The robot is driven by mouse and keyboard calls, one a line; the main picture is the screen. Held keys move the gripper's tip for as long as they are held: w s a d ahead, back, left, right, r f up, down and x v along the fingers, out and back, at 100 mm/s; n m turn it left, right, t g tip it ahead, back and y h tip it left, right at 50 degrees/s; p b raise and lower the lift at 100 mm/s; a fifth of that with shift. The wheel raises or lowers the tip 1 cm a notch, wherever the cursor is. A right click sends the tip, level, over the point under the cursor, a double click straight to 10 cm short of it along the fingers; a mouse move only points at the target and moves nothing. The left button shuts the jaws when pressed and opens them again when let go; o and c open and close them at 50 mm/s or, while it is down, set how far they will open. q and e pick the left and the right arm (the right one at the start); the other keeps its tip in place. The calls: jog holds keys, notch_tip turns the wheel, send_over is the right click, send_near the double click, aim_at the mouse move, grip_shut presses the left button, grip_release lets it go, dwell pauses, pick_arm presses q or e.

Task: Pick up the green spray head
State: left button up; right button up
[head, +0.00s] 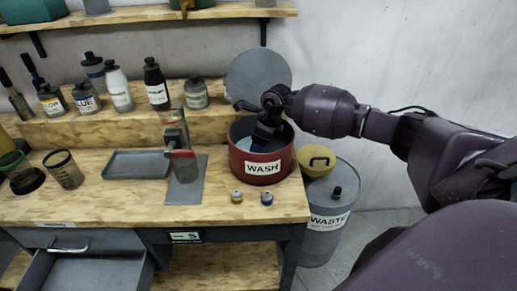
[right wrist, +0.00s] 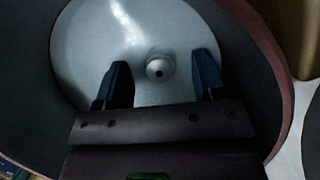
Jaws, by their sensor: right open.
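I cannot make out a green spray head in either view. My right gripper (head: 262,142) reaches down into the red tub marked WASH (head: 261,178) on the bench. My left gripper is not in view.
A grey round lid (head: 258,76) stands behind the tub. A grey WASTE drum (head: 325,225) is right of the bench. Left of the tub are a stand with a cup (head: 176,130), a grey tray (head: 137,164) and several bottles. Two small pots (head: 237,196) sit in front.

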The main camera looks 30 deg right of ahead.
jog(key=shift+w+a+f, duration=0.1)
jog(key=shift+f, duration=0.4)
jog(key=c, duration=1)
